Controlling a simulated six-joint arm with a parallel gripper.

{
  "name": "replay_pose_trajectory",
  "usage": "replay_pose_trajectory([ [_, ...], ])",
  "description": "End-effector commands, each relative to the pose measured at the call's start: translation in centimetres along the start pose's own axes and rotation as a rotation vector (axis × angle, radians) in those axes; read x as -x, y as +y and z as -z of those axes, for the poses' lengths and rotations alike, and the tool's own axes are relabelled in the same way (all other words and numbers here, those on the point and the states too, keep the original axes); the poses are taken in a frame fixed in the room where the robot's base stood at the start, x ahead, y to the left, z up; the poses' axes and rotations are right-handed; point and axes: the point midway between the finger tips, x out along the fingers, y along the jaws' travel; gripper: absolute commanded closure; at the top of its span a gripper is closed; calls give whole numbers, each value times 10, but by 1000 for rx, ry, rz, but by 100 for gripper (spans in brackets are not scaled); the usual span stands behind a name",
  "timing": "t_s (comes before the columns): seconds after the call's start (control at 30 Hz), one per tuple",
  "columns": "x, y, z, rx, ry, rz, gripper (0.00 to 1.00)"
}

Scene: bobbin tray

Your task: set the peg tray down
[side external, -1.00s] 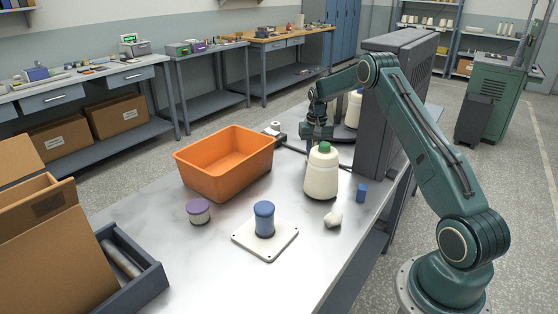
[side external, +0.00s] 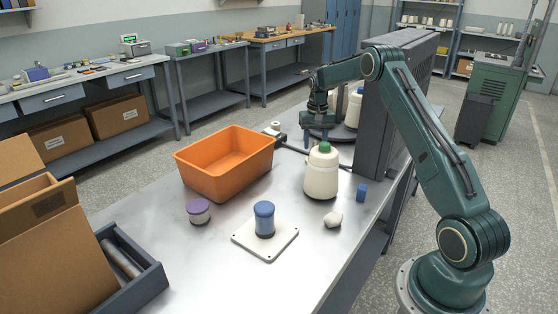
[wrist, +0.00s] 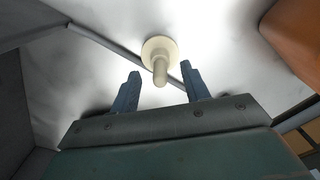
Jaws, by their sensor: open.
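The flat white square plate (side external: 252,244), which I take for the peg tray, lies flat on the bench with small dark spots at its corners. A blue bobbin (side external: 264,220) stands upright on it and hides any peg beneath.
An orange bin (side external: 214,178) stands left of my gripper. A purple-topped bobbin (side external: 199,211), a small blue cylinder (side external: 362,192) and a white bulb-shaped piece (side external: 333,219) are on the bench. A tall dark panel (side external: 370,135) stands close on the right. The front centre-left bench is clear.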

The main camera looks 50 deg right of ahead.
Motion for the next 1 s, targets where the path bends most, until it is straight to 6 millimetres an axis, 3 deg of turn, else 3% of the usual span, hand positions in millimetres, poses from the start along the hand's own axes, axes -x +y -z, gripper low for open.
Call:
replay_pose_trajectory([
  [0.3,53,0,1,0,4,1,54],
  [0.5,74,0,0,0,1,0,54],
  [1.0,82,0,0,0,0,0,54],
])
